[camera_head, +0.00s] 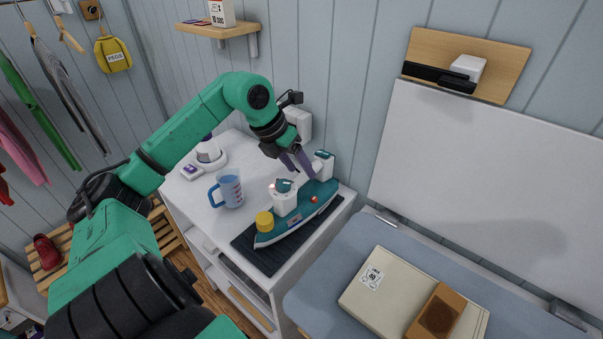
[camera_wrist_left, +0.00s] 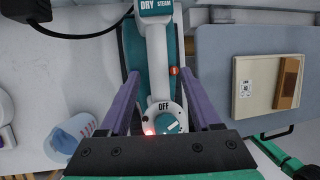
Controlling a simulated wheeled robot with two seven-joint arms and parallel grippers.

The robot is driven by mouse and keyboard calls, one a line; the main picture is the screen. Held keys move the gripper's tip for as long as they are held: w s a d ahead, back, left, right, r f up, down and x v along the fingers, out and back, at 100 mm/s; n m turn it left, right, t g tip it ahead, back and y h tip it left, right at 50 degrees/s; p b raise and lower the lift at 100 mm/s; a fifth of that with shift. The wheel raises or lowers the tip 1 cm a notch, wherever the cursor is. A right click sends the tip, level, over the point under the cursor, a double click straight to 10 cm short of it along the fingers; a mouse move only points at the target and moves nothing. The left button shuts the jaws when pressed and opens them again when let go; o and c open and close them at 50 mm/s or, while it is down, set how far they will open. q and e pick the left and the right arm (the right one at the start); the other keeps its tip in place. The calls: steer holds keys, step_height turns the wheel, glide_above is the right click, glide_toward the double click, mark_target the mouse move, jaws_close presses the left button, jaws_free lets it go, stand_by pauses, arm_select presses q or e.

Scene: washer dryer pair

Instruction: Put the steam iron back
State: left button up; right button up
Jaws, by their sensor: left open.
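The steam iron (camera_head: 298,213) is teal with a white handle and a yellow cap at its front. It sits on a dark ribbed mat (camera_head: 262,258) on the white cabinet top. In the left wrist view the iron's handle (camera_wrist_left: 157,60) runs between my fingers, and its dial (camera_wrist_left: 168,123) is marked OFF beside a glowing red light. My left gripper (camera_head: 302,168) is open above the rear part of the handle. In the left wrist view its purple fingers (camera_wrist_left: 163,100) stand on either side of the handle, with gaps. My right gripper is not seen.
A blue measuring jug (camera_head: 229,189) stands left of the iron, with a white-and-purple item (camera_head: 210,153) behind it. A blue-grey padded board (camera_head: 335,275) on the right bears a beige box (camera_head: 375,290). A wall shelf (camera_head: 222,30) hangs above the cabinet.

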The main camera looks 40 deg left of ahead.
arm_select(q)
steer(key=b+v, duration=0.2)
steer(key=v, duration=0.7)
steer(key=shift+s+r, duration=0.15)
steer(key=shift+r, duration=0.25)
